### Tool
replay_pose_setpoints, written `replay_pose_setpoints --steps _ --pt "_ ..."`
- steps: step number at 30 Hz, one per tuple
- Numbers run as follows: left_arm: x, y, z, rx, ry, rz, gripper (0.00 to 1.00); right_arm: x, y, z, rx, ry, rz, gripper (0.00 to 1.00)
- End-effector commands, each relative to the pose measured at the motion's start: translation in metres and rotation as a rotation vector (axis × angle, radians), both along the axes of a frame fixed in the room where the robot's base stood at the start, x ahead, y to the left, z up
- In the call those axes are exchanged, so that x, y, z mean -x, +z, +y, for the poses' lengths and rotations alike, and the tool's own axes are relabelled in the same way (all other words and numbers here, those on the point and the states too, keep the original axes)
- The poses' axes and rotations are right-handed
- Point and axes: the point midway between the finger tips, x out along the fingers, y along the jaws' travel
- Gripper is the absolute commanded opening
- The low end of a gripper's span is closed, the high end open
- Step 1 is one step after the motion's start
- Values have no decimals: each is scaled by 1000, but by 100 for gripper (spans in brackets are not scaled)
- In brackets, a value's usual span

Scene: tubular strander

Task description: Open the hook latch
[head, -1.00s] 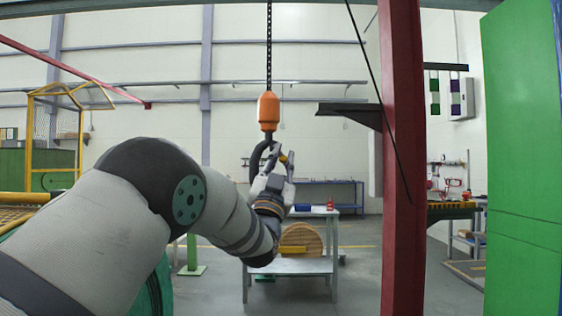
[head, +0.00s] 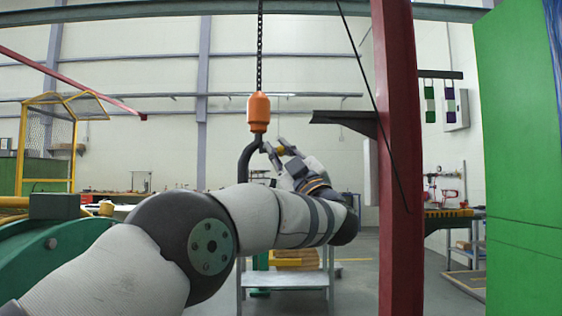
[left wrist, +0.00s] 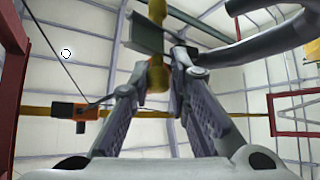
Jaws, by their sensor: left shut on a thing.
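The black crane hook (head: 249,155) hangs below an orange block (head: 258,112) on a chain. My forearm hides its lower part. Its thick dark curve also shows at upper right in the left wrist view (left wrist: 265,46). My left gripper (head: 277,147) is just right of the hook. Its fingers are shut on a small yellow piece, apparently the hook latch (head: 285,151). In the left wrist view, yellow shows between the fingertips (left wrist: 156,77). How far the latch stands from the hook tip cannot be told. My right gripper is not in view.
A red post (head: 398,150) with a dark bracket (head: 345,119) stands right of the hook. A green panel (head: 525,150) fills the right side. A grey table (head: 285,281) stands beyond my arm. Green machinery (head: 60,245) is at lower left.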

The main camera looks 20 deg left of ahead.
Motion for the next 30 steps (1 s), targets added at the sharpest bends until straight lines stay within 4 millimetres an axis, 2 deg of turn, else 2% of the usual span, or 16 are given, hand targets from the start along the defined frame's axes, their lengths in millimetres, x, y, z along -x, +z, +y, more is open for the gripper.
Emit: replay_pose_setpoints --steps 12,28,29,30 --pt "-1 7 -2 137 -3 -70 0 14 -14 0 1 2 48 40" --pt "1 11 -2 149 -3 -81 0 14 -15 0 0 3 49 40" --pt "1 11 -2 149 -3 -81 24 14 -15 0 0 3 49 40" --pt "1 11 -2 150 -2 -81 33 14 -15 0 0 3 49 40"
